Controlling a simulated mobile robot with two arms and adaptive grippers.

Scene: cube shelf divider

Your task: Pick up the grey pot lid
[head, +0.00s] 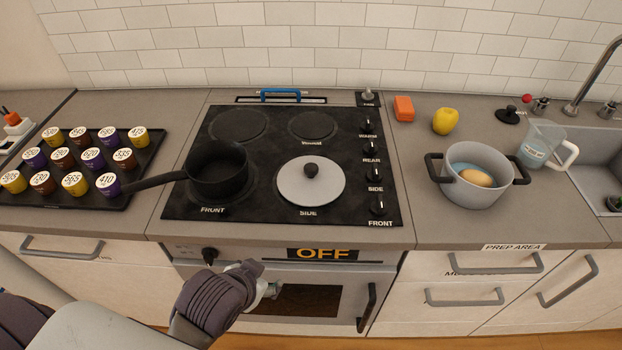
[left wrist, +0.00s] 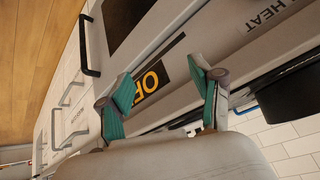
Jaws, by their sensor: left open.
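The lid cannot be made out in the left wrist view. My right gripper is not in view.
A black pan (head: 218,178) sits left of the lid, its handle pointing left. A grey pot (head: 476,190) with black handles stands on the right counter, beside a jug (head: 536,145). A tray (head: 150,155) of labelled cups is at left. The oven handle (head: 367,307) protrudes.

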